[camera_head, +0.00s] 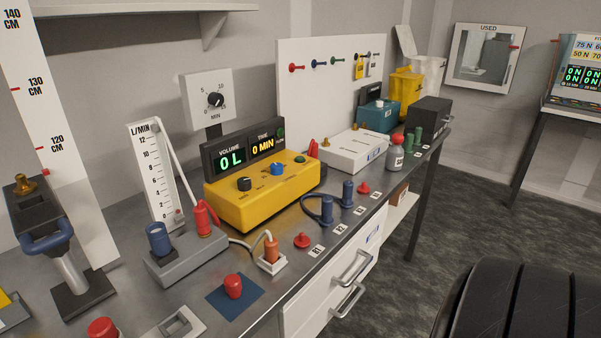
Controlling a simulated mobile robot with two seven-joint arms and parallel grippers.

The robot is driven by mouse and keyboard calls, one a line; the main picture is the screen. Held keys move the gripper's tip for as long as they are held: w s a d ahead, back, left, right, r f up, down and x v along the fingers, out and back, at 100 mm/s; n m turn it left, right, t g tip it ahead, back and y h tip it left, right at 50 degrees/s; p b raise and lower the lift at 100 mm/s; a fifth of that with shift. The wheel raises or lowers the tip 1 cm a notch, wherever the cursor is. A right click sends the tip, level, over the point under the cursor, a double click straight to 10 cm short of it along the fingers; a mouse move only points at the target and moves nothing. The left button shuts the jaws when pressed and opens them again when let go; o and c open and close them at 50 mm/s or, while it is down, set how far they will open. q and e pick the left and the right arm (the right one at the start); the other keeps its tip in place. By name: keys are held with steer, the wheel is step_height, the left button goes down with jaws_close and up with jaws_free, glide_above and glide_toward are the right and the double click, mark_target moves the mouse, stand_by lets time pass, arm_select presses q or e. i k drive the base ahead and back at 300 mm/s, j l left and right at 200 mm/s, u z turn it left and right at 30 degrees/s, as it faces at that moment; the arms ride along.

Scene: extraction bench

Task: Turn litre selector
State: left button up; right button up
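A yellow control unit (247,212) stands on the metal bench at the middle left. It has a black knob (244,184) on the left of its sloped top and a blue knob (277,168) to the right of it. The labels by the knobs are too small to read, so I cannot tell which is the litre selector. The display (243,150) behind reads "VOLUME 0 L" and "TIME 0 MIN". Neither of my grippers is in view.
A flow meter (160,185) marked L/MIN stands left of the unit. A white box (353,150) is to its right. Blue plugs (326,209) and a red plug (302,240) stand in front.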

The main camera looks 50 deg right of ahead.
mark_target(276, 168)
steer(key=z, duration=1.35)
